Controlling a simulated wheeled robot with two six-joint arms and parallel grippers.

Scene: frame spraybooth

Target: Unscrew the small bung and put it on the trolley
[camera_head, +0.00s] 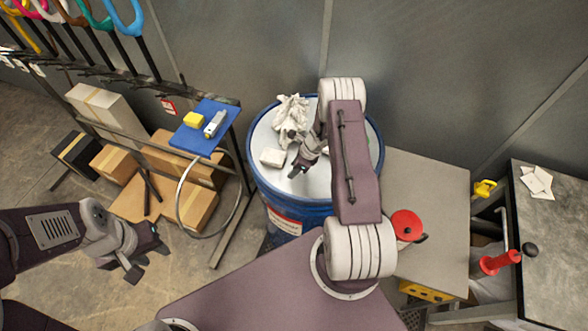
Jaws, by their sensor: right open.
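A blue drum (257,178) with a pale top stands in the middle of the head view. My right arm reaches across it and covers part of its top and right side. My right gripper (303,166) is open and empty, low over the drum top. I cannot make out the small bung; the arm and gripper may hide it. The trolley seems to be the grey-topped surface (436,190) right of the drum. My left gripper (150,262) is open and empty above the floor at lower left, well away from the drum.
A crumpled white cloth (291,112) and a pale block (272,157) lie on the drum top. A red can (406,226) stands at the grey surface's near left. A blue shelf (194,142) holds small items. Cardboard boxes (190,208) sit below. A bench (562,235) stands at right.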

